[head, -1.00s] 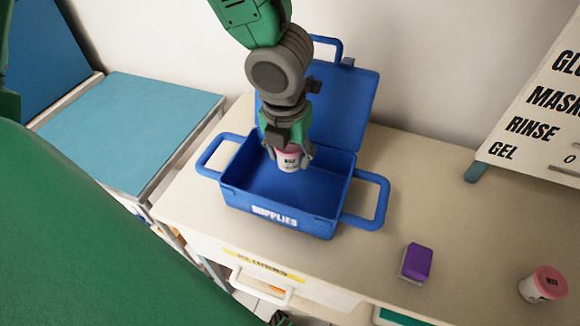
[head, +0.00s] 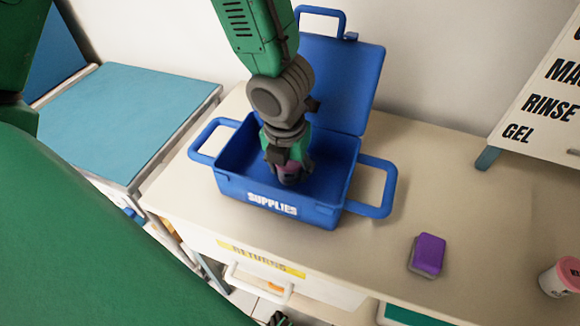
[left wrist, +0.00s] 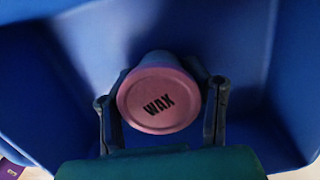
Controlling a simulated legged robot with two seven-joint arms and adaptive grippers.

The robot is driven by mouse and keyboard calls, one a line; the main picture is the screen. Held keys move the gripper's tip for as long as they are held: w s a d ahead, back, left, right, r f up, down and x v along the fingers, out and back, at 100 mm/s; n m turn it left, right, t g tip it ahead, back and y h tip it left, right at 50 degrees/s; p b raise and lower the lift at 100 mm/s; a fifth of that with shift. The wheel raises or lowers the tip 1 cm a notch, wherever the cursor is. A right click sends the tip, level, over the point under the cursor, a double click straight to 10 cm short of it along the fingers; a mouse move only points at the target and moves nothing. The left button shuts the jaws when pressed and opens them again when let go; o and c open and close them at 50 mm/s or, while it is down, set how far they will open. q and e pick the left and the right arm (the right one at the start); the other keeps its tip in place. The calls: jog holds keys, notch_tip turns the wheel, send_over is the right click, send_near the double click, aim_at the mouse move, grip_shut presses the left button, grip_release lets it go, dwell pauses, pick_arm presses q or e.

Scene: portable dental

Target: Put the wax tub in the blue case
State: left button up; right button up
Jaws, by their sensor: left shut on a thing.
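The wax tub (head: 289,169) has a pink lid and is inside the open blue case (head: 242,193). My left gripper (head: 287,177) is shut on it and reaches down into the case. In the left wrist view the round lid marked WAX (left wrist: 159,101) sits between the two fingers of the left gripper (left wrist: 162,108), with blue walls around it. Whether the tub touches the case floor is hard to tell. The case is marked SUPPLIES and its lid (head: 345,85) stands up at the back.
The case stands on a beige counter (head: 340,255). To its right are a purple block (head: 429,254) and a white tub with a pink lid (head: 563,277). A white lettered board (head: 545,115) is at the right. A blue-topped surface (head: 125,120) is at the left.

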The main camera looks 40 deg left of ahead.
pick_arm(q)
jog(key=o, duration=1.4)
jog(key=r+p, duration=0.2)
jog(key=r, duration=0.1)
jog(key=r+p, duration=0.2)
jog(key=r, duration=0.2)
jog(key=s+r+p, duration=0.1)
jog(key=r+p, duration=0.1)
jog(key=r, duration=0.2)
jog(key=shift+s+d+r, duration=0.1)
jog(key=shift+s+r+p, duration=0.1)
jog(key=shift+r+p, duration=0.3)
jog(key=shift+r, duration=0.05)
jog(key=shift+s, duration=0.1)
